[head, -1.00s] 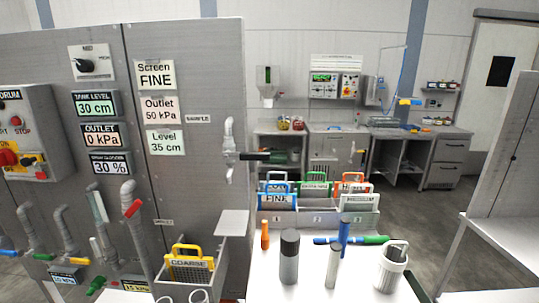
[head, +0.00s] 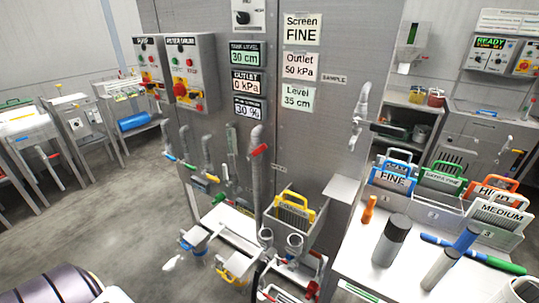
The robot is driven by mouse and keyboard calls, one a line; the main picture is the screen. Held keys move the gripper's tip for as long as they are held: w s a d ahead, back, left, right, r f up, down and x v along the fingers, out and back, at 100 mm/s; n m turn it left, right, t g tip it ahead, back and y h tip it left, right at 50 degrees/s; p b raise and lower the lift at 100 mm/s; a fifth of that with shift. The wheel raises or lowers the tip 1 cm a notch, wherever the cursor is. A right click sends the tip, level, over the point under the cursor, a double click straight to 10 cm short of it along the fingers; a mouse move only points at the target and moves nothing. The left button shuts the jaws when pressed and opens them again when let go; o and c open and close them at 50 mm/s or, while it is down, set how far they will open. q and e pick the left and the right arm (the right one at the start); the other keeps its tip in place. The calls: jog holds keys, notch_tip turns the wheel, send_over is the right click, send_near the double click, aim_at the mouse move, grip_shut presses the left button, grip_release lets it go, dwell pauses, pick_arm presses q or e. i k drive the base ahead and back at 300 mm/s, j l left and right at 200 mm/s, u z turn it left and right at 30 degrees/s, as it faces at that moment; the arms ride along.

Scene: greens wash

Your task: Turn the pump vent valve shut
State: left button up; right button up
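No label that I can read marks the pump vent valve, so I cannot tell which valve it is. On the grey panel, an upright pipe carries a red valve handle (head: 260,150). A green handle (head: 218,199) sits lower to its left, and a blue handle (head: 170,157) and a yellow handle (head: 212,178) sit on pipes further left. Low in front of the panel is pipework with a yellow part (head: 229,276), a blue part (head: 186,243) and small red parts (head: 312,289). Neither of my grippers is in view.
A bin (head: 315,228) holds a yellow-handled screen. The white table (head: 370,270) at right carries a dark-capped cylinder (head: 391,240), an orange tool (head: 369,209) and a rack of labelled screens (head: 432,210). Open floor (head: 100,225) lies at left, with benches beyond. The outlet display reads 0 kPa.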

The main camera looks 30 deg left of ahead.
aim_at(225, 171)
jog(key=u, duration=1.4)
